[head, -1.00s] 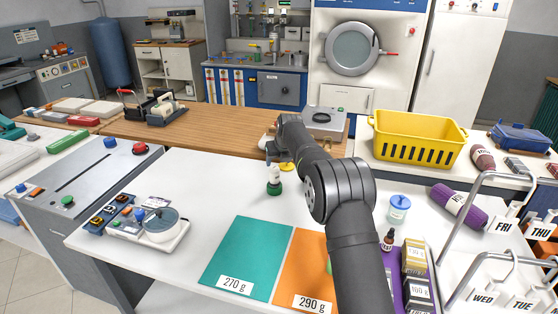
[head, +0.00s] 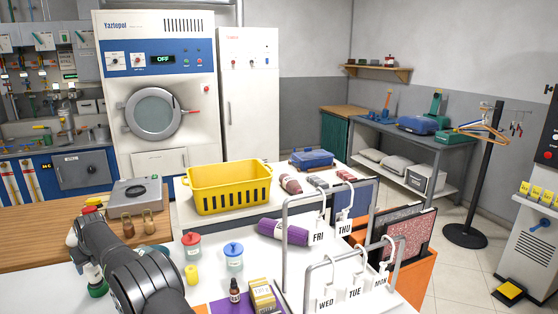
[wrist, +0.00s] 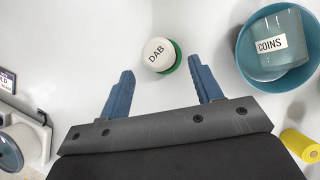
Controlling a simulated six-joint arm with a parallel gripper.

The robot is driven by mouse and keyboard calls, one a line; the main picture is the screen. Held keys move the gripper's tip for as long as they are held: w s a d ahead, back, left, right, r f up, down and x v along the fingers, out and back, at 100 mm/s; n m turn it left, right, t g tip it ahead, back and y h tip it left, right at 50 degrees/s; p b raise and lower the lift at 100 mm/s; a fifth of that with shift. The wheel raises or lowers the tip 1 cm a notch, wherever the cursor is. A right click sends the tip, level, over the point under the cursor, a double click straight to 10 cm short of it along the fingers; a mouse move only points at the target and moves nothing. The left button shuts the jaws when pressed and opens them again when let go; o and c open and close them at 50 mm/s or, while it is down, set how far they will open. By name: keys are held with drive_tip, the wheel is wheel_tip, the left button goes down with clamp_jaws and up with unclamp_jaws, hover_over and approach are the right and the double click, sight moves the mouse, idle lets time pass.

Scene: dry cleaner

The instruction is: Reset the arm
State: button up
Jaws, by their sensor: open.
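My arm (head: 125,270) reaches in from the lower left of the head view, over the white table. A white-capped bottle marked DAB (wrist: 156,55), with a green rim, stands just beyond the fingertips. In the head view its green part (head: 97,290) shows beside the arm, partly hidden.
A blue bowl (wrist: 245,62) holding a COINS cup (wrist: 280,42) and a yellow cylinder (wrist: 300,145) are to the right in the wrist view. Red-lidded (head: 191,250) and blue-lidded (head: 234,262) jars, a yellow basket (head: 228,188) and metal day-tag racks (head: 286,240) stand right of my arm.

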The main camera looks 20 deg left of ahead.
sight(90, 264)
drive_tip(key=shift+x, duration=3.3)
drive_tip(key=shift+d+r, duration=0.3)
drive_tip(key=shift+r, duration=0.35)
drive_tip(key=v, duration=1)
drive_tip(key=x, duration=1.1)
drive_tip(key=shift+f, duration=0.15)
wheel_tip(90, 264, up, 4)
drive_tip(key=shift+r, duration=0.2)
drive_tip(key=shift+w+d+r, duration=0.3)
drive_tip(key=shift+w+d, duration=0.15)
drive_tip(key=shift+d, duration=0.1)
